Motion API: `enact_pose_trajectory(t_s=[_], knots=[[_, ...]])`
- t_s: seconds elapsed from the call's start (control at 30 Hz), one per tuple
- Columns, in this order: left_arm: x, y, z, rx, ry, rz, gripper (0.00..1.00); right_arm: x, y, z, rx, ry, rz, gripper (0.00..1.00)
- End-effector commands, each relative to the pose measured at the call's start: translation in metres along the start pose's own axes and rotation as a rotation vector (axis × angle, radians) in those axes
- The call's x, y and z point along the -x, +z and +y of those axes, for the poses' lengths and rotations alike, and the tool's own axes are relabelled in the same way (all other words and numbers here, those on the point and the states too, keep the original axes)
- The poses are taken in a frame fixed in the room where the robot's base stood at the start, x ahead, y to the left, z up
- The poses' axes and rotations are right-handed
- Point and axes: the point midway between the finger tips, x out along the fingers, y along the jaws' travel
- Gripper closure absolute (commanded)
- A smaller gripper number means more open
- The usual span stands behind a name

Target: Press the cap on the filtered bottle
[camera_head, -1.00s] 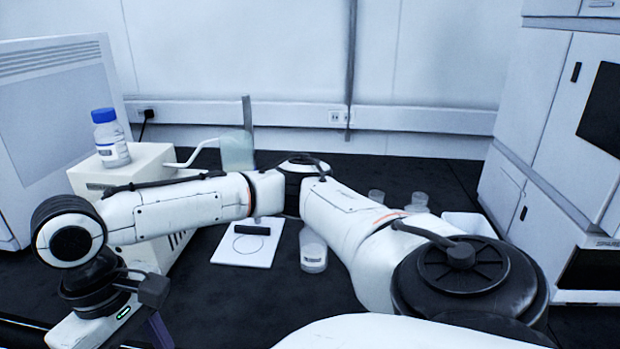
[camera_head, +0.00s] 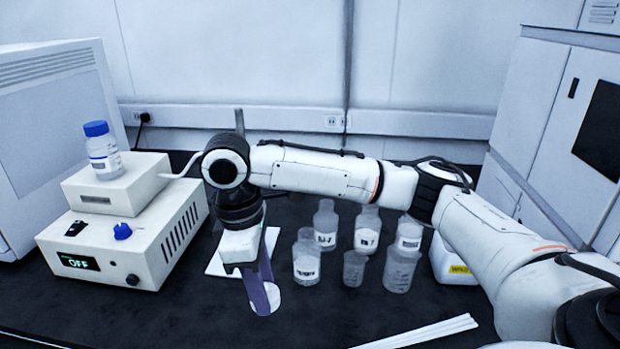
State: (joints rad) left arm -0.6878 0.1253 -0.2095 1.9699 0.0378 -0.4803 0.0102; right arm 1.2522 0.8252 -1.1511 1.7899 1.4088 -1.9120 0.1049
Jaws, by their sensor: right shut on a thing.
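A clear bottle (camera_head: 105,160) with a white label and a blue cap (camera_head: 96,128) stands upright on the upper box at left. The cap sits on its neck; how firmly it is seated I cannot tell. My right gripper (camera_head: 264,298) points down over the dark bench, right of the boxes and apart from the bottle. Its purple fingers are shut on a pale, rounded thing at their tips, mostly hidden, so I cannot tell what it is. My left gripper is not in view.
The bottle's upper box (camera_head: 118,190) rests on a larger control box (camera_head: 110,250) reading OFF. Several labelled bottles (camera_head: 325,225) and beakers (camera_head: 400,272) stand beneath my right arm. A white plate (camera_head: 222,258) lies behind the gripper. White strips (camera_head: 420,333) lie in front.

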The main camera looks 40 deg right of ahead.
Motion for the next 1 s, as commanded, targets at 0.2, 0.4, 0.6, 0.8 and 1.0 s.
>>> enact_pose_trajectory(t_s=[0.2,0.4,0.6,0.8,1.0], knots=[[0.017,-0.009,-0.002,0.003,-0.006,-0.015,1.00,0.028,0.014,0.048,0.427,0.052,0.000,0.81],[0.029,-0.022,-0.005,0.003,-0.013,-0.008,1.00,0.047,0.033,0.090,0.821,0.100,-0.001,0.81],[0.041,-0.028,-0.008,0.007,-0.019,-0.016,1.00,0.065,0.056,0.129,1.202,0.147,0.000,0.81],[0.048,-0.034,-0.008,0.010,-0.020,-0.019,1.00,0.075,0.077,0.156,1.489,0.181,0.001,0.81],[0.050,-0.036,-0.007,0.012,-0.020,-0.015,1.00,0.078,0.085,0.167,1.620,0.197,0.001,0.81]])
